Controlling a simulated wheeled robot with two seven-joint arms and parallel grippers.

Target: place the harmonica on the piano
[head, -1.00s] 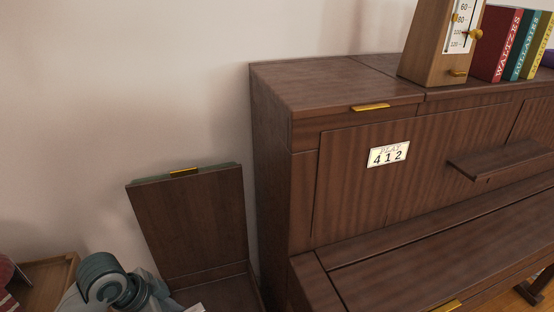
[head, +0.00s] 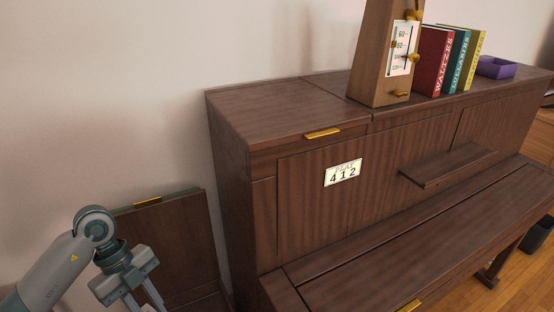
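The brown upright piano (head: 355,205) fills the middle and right of the head view. The left part of its top (head: 265,112) is bare. My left gripper (head: 146,306) is at the lower left, left of the piano and in front of an open brown lid. Its fingers point down and run to the bottom edge, so their tips and anything between them are hidden. No harmonica shows. My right gripper is not in view.
A wooden metronome (head: 372,60), several upright books (head: 432,62) and a purple box (head: 497,67) stand on the piano top. The open box lid (head: 175,240) is left of the piano. A dark bin (head: 538,235) is on the floor at right.

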